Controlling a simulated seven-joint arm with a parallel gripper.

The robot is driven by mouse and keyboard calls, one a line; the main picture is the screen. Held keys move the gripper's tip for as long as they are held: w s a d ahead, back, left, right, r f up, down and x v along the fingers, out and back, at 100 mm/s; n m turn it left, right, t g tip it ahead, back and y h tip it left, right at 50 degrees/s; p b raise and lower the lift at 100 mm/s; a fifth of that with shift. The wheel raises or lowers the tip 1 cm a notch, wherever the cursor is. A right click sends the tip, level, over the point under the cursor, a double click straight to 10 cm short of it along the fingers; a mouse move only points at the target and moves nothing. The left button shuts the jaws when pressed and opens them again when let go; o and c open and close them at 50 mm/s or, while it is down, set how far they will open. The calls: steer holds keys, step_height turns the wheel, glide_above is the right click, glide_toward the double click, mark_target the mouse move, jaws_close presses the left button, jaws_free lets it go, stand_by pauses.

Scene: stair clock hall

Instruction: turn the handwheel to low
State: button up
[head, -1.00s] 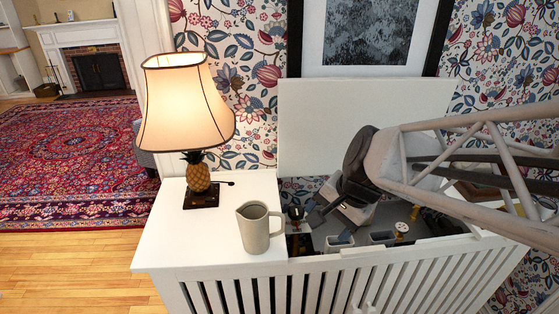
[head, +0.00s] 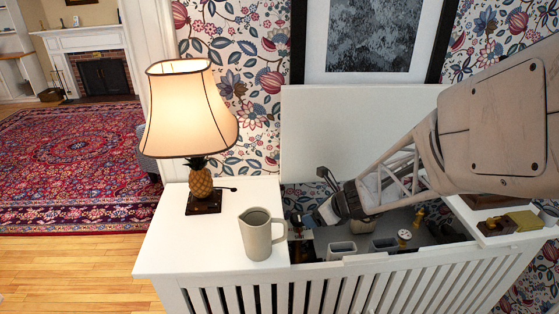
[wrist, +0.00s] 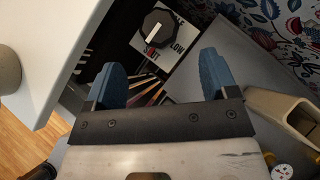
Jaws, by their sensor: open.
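The handwheel (wrist: 162,22) is a dark, many-sided knob with a white mark, near the top of the wrist view. It sits on a white label plate (wrist: 181,32). LOW is readable right of the wheel and SHUT, partly red, below it; another word above is partly covered. The white mark lies slanted on the wheel's left side; I cannot tell surely which word it indicates. My gripper (wrist: 160,62) is open and empty, its blue fingers apart, with the wheel beyond their tips and not between them. In the head view my gripper (head: 322,217) is low inside the white cabinet, partly hidden.
The white cabinet top (head: 165,245) holds a grey jug (head: 257,238) and a pineapple lamp (head: 200,185), left of my gripper. The raised lid (head: 360,130) stands behind.

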mark_target(299, 220)
stand_by(0.3)
steer(key=shift+x, duration=3.9)
steer(key=c, duration=0.9)
